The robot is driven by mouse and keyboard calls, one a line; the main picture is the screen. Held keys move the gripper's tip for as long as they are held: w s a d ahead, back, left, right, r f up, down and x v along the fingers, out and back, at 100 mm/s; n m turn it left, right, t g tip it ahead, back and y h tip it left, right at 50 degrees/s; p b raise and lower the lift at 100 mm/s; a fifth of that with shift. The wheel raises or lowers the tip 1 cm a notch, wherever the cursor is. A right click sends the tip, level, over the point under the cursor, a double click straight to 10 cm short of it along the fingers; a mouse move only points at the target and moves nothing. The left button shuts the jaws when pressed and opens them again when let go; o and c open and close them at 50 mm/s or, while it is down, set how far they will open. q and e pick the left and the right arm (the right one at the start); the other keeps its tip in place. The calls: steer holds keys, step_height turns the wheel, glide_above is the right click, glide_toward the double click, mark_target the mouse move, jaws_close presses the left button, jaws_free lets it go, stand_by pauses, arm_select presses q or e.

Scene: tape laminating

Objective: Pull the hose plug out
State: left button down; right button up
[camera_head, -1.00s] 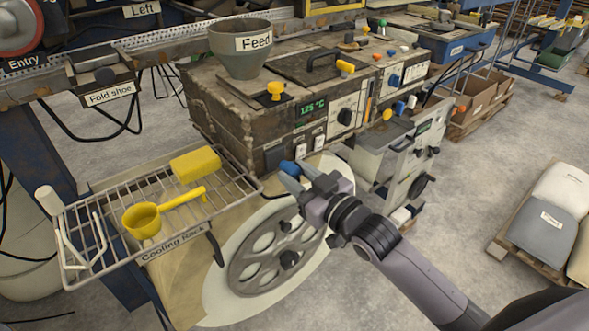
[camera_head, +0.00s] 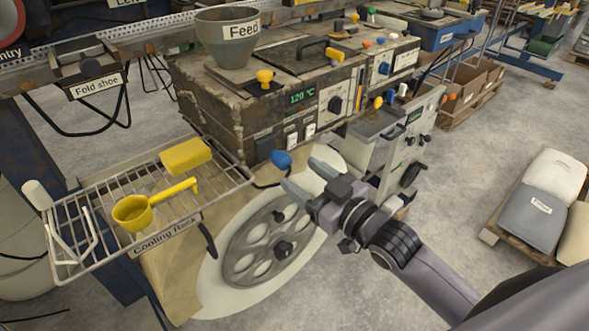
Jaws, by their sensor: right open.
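A blue plug (camera_head: 281,159), which looks like the hose plug, sits low on the front of the brown machine (camera_head: 205,112), under its switches. A dark hose or cable runs below it. My right gripper (camera_head: 303,175) is open and empty, just right of and below the plug, with its fingers pointing up and left. A gap shows between the fingertips and the plug. My left gripper is not in view.
The cooling rack (camera_head: 135,200) at the left carries a yellow ladle (camera_head: 140,212) and a yellow block (camera_head: 186,155). A large spoked wheel (camera_head: 262,250) is below my right gripper. A pallet with sacks (camera_head: 537,207) stands right.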

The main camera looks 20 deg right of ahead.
steer(key=shift+v, duration=1.2)
steer(key=s+f+m+g+h, duration=0.1)
steer(key=s+f+g+h, duration=0.1)
steer(key=s+f, duration=0.6)
steer(key=s+d+f+m+g+h+p, duration=0.1)
steer(key=s+f+g, duration=0.3)
steer(key=s+f, duration=0.4)
step_height(320, 180, down, 7)
steer(key=shift+f+m+h, duration=0.2)
steer(key=shift+m+h, duration=0.4)
steer(key=shift+m, duration=0.2)
steer(key=shift+s+d, duration=0.1)
